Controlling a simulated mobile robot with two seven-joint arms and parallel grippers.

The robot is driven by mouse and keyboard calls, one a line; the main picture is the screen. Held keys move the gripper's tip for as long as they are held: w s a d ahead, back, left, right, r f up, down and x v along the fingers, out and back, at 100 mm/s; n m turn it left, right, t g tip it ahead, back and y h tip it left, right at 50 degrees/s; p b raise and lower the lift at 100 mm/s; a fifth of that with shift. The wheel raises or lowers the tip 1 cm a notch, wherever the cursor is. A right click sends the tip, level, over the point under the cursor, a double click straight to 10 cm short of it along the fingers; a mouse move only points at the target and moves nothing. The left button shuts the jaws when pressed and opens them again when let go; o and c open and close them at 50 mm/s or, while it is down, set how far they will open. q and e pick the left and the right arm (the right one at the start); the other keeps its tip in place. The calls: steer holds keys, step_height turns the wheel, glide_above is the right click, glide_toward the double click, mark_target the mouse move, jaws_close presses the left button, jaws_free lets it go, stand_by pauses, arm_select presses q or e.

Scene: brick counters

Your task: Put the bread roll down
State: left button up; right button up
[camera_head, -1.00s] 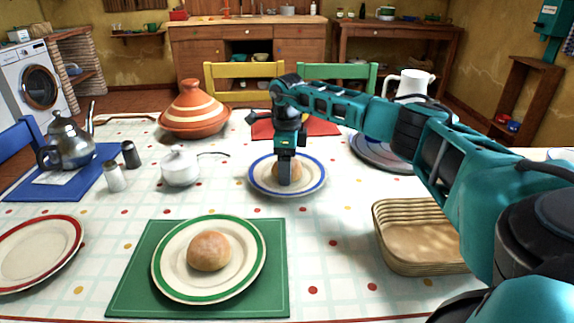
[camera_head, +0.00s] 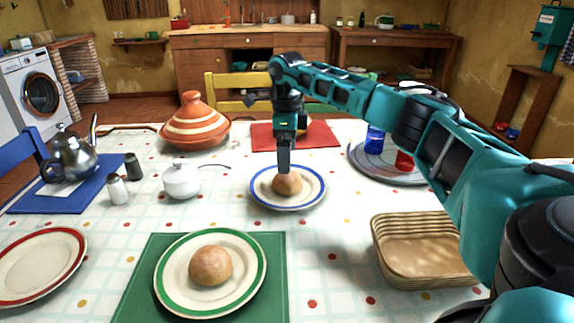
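A bread roll (camera_head: 287,184) rests on the white plate with a blue rim (camera_head: 317,189) in the middle of the table. My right gripper (camera_head: 284,170) points straight down, its fingertips at the roll's upper edge in the picture. The fingers are seen edge-on, so their gap is hidden, and I cannot tell whether they touch the roll. A second bread roll (camera_head: 210,265) lies on a green-rimmed plate (camera_head: 176,297) on a green placemat (camera_head: 272,285) at the front. My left gripper is not in view.
A wicker basket (camera_head: 400,262) stands at the right, near my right arm. A tagine (camera_head: 194,123), a white sugar bowl (camera_head: 181,181), shakers (camera_head: 118,190) and a teapot (camera_head: 70,155) stand at the left. A round tray (camera_head: 370,166) holds blue and red cups.

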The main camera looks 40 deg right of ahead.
step_height(320, 180, up, 4)
steer(key=shift+r+p, duration=0.1)
steer(key=shift+p, duration=0.25)
stand_by(0.4)
